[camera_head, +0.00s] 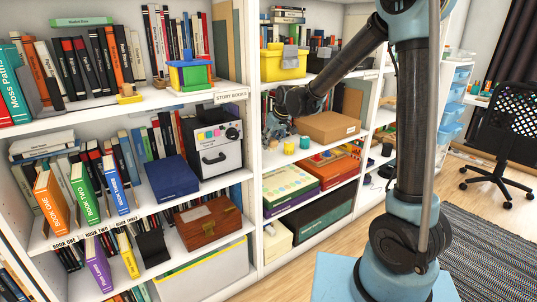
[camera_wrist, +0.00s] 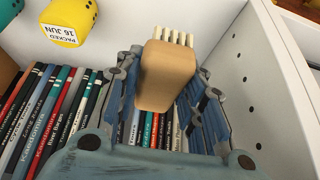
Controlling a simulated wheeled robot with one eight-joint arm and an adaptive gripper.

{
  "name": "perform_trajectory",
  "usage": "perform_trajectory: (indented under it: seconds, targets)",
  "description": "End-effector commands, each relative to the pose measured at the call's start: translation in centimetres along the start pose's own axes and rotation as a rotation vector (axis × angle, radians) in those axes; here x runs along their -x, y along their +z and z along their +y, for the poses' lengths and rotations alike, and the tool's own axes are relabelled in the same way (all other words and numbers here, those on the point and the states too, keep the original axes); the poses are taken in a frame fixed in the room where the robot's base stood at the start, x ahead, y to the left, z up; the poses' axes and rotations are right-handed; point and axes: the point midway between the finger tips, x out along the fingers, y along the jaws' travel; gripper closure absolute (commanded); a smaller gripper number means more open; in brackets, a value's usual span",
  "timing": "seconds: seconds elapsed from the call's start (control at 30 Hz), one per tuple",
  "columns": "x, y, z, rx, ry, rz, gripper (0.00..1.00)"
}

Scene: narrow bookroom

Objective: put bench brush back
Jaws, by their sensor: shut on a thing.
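The bench brush (camera_wrist: 166,80) shows in the wrist view as a tan wooden block with pale bristle tufts at its far end. My gripper (camera_wrist: 168,66) is shut on it, with one grey-blue finger on each side of the block. The brush cannot be made out in the head view.
In the wrist view a row of books (camera_wrist: 50,110) stands behind my gripper, a white side panel (camera_wrist: 275,85) is on the right, and a yellow item (camera_wrist: 68,22) is at upper left.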

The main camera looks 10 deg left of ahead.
Motion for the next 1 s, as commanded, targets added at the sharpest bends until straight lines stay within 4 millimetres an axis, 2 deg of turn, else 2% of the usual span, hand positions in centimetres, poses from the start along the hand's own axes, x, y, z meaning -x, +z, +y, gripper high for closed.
perform_trajectory:
  seconds: [0.1,0.37,0.6,0.97,1.0]
  targets:
    - [-1.1,0.6,0.1,0.0,0.0,0.001,0.83]
    - [-2.5,1.3,0.1,0.0,0.0,0.001,0.83]
    - [-5.0,2.4,-0.1,0.001,-0.001,0.001,0.83]
    - [-5.3,2.5,-0.1,0.0,0.0,0.001,0.83]
    - [-5.3,2.5,-0.1,0.0,0.0,0.001,0.55]
